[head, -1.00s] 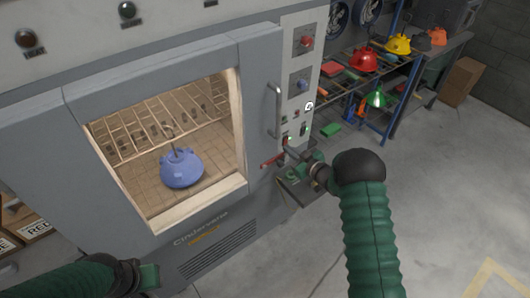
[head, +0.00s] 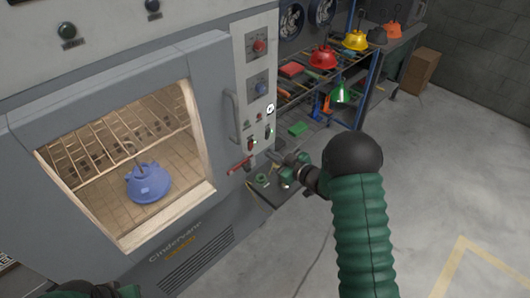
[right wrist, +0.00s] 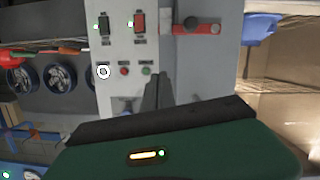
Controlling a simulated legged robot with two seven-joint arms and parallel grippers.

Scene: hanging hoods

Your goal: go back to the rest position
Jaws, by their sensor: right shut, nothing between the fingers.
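My right gripper (head: 272,156) is shut and empty, in front of the lower control panel of the oven (head: 215,90). In the right wrist view its closed fingers (right wrist: 157,90) point at the grey panel, apart from the switches. There a black switch (right wrist: 104,28) and a red switch (right wrist: 139,22) show, with small buttons below them. A red lever (head: 240,164) sits left of the right gripper in the head view. My left gripper (head: 125,291) barely shows at the bottom left edge; its fingers are hidden.
A blue hood (head: 148,183) hangs from a hook inside the lit oven. A cardboard box (head: 418,70) stands by the wall. The floor at right is clear.

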